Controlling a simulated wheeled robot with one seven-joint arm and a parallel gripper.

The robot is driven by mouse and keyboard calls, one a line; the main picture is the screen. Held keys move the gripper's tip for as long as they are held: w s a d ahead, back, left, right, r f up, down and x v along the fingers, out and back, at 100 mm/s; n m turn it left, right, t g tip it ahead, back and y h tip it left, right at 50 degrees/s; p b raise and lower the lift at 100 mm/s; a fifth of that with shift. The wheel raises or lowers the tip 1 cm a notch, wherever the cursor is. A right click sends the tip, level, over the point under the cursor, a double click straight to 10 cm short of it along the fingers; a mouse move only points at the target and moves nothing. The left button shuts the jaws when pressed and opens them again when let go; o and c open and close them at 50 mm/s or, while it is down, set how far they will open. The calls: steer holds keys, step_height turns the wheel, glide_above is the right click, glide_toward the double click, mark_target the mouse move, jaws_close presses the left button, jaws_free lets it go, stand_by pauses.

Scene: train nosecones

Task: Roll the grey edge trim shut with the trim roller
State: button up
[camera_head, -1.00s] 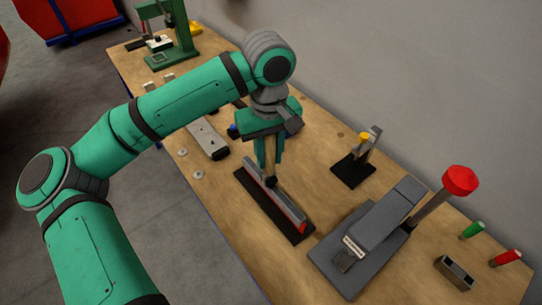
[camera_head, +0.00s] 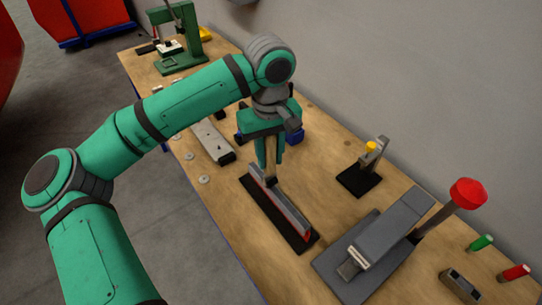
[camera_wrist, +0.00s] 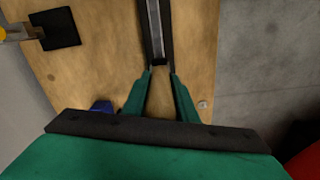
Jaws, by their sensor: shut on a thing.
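The grey edge trim (camera_head: 290,211) lies along a black base on the workbench, with a red part at its near right end. It also shows in the wrist view (camera_wrist: 155,22), running away from the fingers. My gripper (camera_head: 268,163) is shut on the trim roller (camera_head: 270,160), which has a pale handle and a dark lower end. The roller stands roughly upright over the trim, close to its far left end. I cannot tell whether it touches the trim. In the wrist view the fingers of my gripper (camera_wrist: 161,76) point at the trim's end, and the roller is not clear there.
A grey lever device (camera_head: 395,225) with a red knob stands right of the trim. A small black stand (camera_head: 360,180) with a yellow top is behind it. A pale bar (camera_head: 212,140) and several washers lie left. A green press (camera_head: 185,45) stands at the far end.

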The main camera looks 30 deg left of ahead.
steer(key=shift+w+a, duration=0.2)
steer(key=shift+a, duration=0.35)
steer(key=shift+w+a, duration=0.2)
steer(key=shift+a, duration=0.35)
steer(key=shift+w+a, duration=0.25)
steer(key=shift+a, duration=0.4)
steer(key=shift+w+a, duration=0.25)
steer(key=shift+a, duration=0.4)
steer(key=shift+w+a, duration=0.25)
steer(key=shift+a, duration=0.45)
steer(key=shift+w+a, duration=0.2)
steer(key=shift+a, duration=0.45)
steer(key=shift+r, duration=0.1)
